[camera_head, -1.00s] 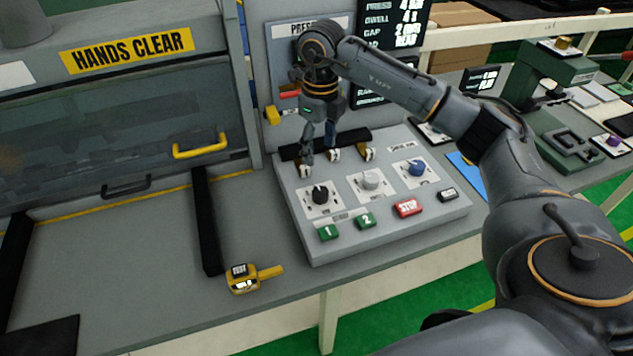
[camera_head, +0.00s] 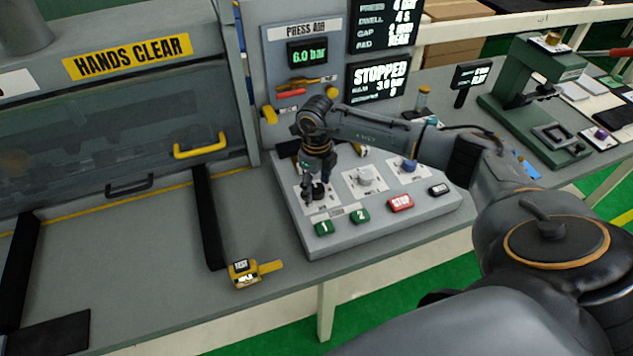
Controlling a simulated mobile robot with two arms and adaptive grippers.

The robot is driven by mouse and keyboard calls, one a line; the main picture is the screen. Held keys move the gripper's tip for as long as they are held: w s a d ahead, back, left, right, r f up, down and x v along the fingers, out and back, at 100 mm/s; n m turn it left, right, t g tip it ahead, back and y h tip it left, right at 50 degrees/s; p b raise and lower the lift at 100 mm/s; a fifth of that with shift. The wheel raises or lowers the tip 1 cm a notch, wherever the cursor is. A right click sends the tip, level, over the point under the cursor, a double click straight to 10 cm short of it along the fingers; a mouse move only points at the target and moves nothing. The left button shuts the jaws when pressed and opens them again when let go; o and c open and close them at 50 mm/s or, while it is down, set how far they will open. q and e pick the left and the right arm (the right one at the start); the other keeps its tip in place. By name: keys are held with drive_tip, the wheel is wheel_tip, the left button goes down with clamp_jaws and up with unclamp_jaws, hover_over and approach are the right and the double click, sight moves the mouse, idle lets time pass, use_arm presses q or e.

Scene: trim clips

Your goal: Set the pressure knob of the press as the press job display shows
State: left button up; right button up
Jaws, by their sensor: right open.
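The control box (camera_head: 385,213) carries a black knob (camera_head: 318,192), a pale grey knob (camera_head: 364,176) and a blue knob (camera_head: 408,165) in a row; their labels are too small to read. My right gripper (camera_head: 317,194) is open and points down at the black knob, with its fingers around or just above it; contact cannot be told. The job display (camera_head: 385,22) at the top has lines for press, dwell, gap and pad; the press line is cut by the picture's edge and seems to read 4. My left gripper is not in view.
Green buttons 1 (camera_head: 323,228) and 2 (camera_head: 359,216) and a red STOP button (camera_head: 400,203) line the box front. A status screen (camera_head: 378,78) reads STOPPED. The air gauge (camera_head: 307,53) reads 6.0 bar. A yellow tool (camera_head: 252,271) lies on the bench (camera_head: 150,290).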

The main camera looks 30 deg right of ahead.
drive_tip(key=c, duration=1.2)
drive_tip(key=shift+m, duration=0.3)
drive_tip(key=m+b, duration=0.1)
drive_tip(key=m, duration=0.2)
drive_tip(key=shift+f+b, duration=0.1)
drive_tip(key=shift+b, duration=0.3)
drive_tip(key=shift+m+b, duration=0.45)
drive_tip(key=shift+m, duration=1.55)
drive_tip(key=o, duration=1.2)
